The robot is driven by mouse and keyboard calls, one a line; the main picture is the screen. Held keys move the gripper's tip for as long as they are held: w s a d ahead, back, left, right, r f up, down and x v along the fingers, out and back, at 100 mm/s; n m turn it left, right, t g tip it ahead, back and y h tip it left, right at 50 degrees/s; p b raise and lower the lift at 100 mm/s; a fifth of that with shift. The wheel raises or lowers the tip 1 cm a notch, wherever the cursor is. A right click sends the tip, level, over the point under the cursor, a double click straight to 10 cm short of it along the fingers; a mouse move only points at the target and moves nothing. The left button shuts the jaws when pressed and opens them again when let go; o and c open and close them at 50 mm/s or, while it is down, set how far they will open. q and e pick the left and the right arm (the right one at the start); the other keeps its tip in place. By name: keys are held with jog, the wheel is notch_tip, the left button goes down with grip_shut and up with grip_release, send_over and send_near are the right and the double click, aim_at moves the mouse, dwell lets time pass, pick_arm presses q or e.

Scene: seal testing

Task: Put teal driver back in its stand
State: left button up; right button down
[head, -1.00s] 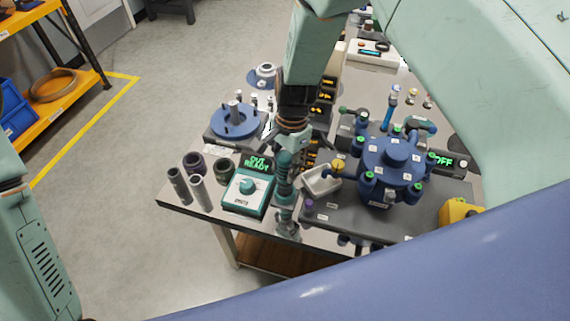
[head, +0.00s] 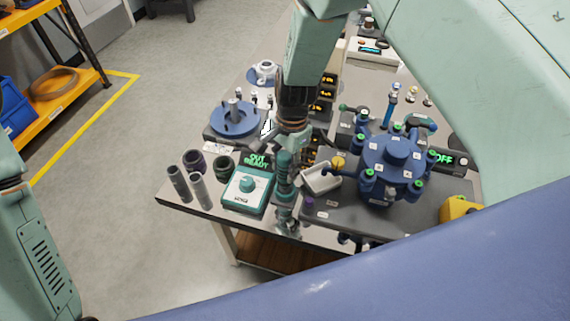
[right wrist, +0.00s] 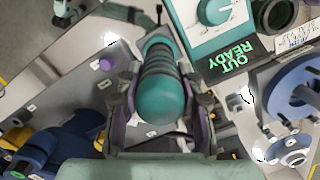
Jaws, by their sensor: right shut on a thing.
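My right gripper (head: 289,143) points down near the front of the bench. It is shut on the teal driver (head: 284,170), whose ribbed handle hangs roughly upright below it. In the right wrist view the fingers (right wrist: 160,110) clasp both sides of the driver's handle (right wrist: 162,92), its rounded end toward the camera. A grey-and-teal piece (head: 288,224) shows under the driver at the bench's front edge. I cannot tell whether it is the stand or whether the driver's tip touches it. My left gripper is not in view.
A teal control box (head: 246,188) reading "OUT READY" stands close left of the driver. A white tray (head: 321,180) and a blue bolted vessel (head: 393,165) are to the right. Grey tubes (head: 200,190) stand at the left corner. A blue round fixture (head: 234,120) lies behind.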

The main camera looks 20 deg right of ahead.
dwell(0.4)
jog(key=c, duration=0.8)
grip_release()
jog(key=shift+f, duration=0.1)
notch_tip(320, 180, up, 9)
jog(key=p, duration=0.8)
jog(key=shift+s, duration=0.1)
